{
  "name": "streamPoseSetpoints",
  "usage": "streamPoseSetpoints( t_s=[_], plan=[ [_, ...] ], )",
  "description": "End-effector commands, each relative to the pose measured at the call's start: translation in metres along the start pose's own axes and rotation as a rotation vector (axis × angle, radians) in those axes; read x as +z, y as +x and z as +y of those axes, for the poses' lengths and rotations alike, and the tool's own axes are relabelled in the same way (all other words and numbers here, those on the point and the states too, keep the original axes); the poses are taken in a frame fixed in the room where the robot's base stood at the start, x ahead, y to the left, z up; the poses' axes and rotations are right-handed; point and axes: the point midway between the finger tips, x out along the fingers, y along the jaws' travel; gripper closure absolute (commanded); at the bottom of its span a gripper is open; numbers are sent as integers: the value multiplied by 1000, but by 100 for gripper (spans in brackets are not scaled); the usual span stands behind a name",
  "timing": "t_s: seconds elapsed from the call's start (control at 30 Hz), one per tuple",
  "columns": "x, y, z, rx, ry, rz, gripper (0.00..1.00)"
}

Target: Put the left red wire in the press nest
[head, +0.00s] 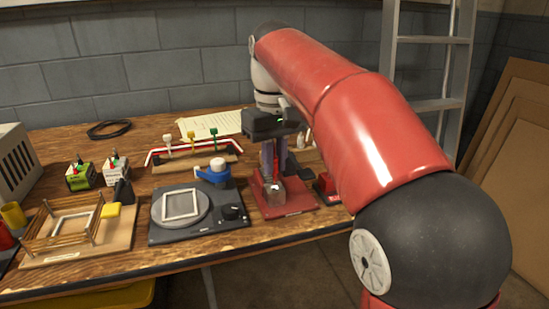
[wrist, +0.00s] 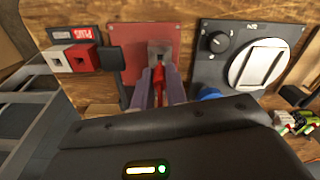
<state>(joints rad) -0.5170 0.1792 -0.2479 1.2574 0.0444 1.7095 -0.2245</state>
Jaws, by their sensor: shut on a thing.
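My gripper (wrist: 159,88) is shut on a thin red piece, seemingly the red wire (wrist: 159,78), between its two grey-purple fingers. In the head view, my gripper (head: 273,160) points down over the press stand with the red base (head: 295,205). The press nest (wrist: 160,49) is a grey block on that base; it also shows in the head view (head: 275,188). The wire's far end reaches the nest's near edge in the wrist view. I cannot tell whether it is seated inside. My fingers hide much of the wire in the head view.
A black plate with a round disc and white square frame (head: 181,206) stands left of the press. A red and white plug holder (wrist: 75,59) stands on its other side. A rack with white, yellow and green knobs (head: 192,157) is behind. A wooden frame jig (head: 75,228) is far left.

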Motion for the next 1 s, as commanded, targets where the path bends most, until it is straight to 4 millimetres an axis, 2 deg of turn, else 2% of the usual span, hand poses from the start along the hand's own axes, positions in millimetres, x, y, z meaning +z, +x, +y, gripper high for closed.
streamPoseSetpoints(
  t_s=[1.0],
  plan=[
    [0,25,0,0,1,-1,100]
  ],
)
